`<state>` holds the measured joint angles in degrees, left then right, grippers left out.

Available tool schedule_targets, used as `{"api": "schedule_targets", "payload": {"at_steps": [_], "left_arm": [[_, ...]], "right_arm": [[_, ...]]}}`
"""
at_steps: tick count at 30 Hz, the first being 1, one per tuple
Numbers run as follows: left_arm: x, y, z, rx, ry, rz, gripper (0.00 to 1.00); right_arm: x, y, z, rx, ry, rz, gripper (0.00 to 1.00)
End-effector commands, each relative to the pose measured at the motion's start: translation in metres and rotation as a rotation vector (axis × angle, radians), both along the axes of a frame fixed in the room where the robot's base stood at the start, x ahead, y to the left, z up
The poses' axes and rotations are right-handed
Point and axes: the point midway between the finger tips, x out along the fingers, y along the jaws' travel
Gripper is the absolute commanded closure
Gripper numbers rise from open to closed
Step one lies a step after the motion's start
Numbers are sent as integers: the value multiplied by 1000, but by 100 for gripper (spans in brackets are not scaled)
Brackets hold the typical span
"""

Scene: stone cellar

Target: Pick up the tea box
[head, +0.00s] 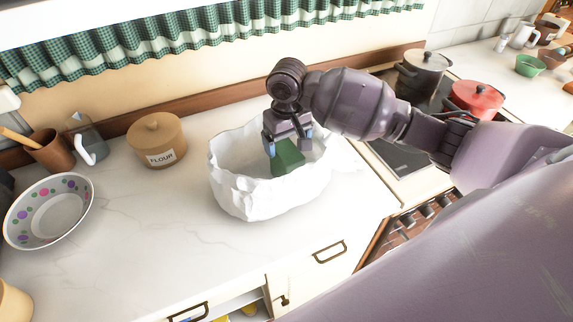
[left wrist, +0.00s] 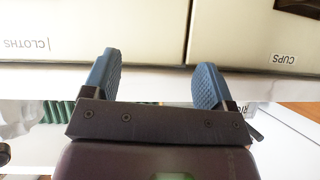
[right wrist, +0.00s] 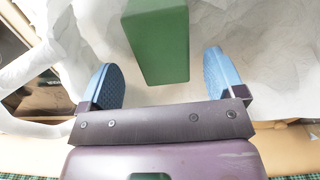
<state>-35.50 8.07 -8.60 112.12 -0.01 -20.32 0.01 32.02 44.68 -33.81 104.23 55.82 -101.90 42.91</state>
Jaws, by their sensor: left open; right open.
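A plain green box, which I take to be the tea box (head: 287,159), is inside a crumpled white bag (head: 238,192) on the counter. My right gripper (head: 288,146) reaches down into the bag's open top, just above the box. In the right wrist view the green box (right wrist: 158,45) lies ahead of and between the two open blue fingers, with a gap on each side. The box's lower part is hidden in the head view. My left gripper (left wrist: 158,72) is open and empty, in front of drawer fronts in the left wrist view; it is outside the head view.
A flour canister (head: 157,141), a spotted bowl (head: 48,212), a brown cup (head: 52,151) and a jug (head: 88,140) stand to the left. A grey pot (head: 424,72) and a red pot (head: 474,98) are on the stove at right.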

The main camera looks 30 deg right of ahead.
Motion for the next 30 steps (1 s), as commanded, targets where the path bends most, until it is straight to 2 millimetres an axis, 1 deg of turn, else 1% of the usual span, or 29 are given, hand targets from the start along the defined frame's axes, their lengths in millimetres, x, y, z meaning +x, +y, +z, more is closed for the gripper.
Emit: {"api": "schedule_targets", "payload": {"at_steps": [4, 9, 12, 16, 22, 23, 30], "left_arm": [[3, 0, 3, 0, -5, -2, 21], [2, 0, 6, 0, -4, -2, 21], [2, 0, 7, 0, -4, -2, 21], [2, 0, 6, 0, -2, -2, 21], [0, 0, 5, 0, 0, 0, 21], [0, 0, 5, 0, 0, 0, 21], [0, 0, 5, 0, 1, 0, 21]], "right_arm": [[-2, 1, -12, 1, 4, 0, 12], [-4, 3, -35, 1, 4, -1, 12], [-3, 3, -46, 0, 2, -2, 12], [-3, 3, -52, 0, 1, 0, 12], [-3, 3, -53, 0, 0, 0, 12], [-3, 3, -53, 0, 0, 0, 15], [-3, 3, -52, 0, 0, 0, 52]]}}
